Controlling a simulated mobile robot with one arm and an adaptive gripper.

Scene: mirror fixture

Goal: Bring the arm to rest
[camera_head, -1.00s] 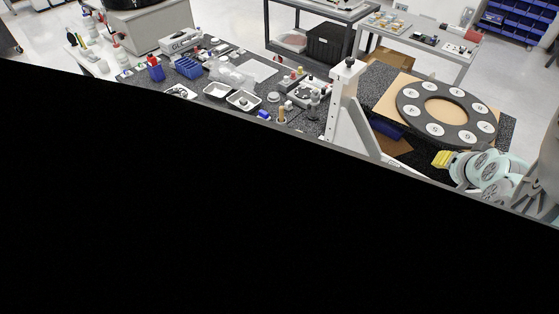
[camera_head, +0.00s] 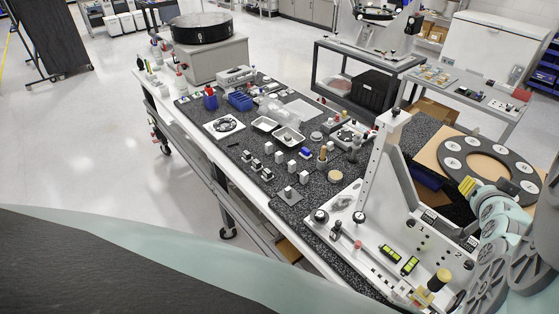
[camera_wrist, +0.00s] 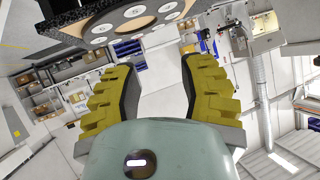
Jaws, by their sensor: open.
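My gripper (camera_head: 470,186) shows at the right of the head view as yellow finger pads at the end of my pale green arm, in front of the dark ring with white numbered discs (camera_head: 451,146). In the wrist view my gripper (camera_wrist: 157,75) has its two yellow stepped fingers wide apart, with nothing between them. The dark ring (camera_wrist: 135,12) shows beyond the fingers at the top of the wrist view. I cannot tell the exact distance from fingers to ring. Part of my arm is cut off at the right edge of the head view.
A white fixture with an upright post (camera_head: 383,155) stands on the long speckled table (camera_head: 233,165), left of my arm. Small parts, trays and a blue bin (camera_head: 240,101) lie farther along it. A grey cart (camera_head: 475,112) stands behind. The floor at left (camera_head: 90,140) is clear.

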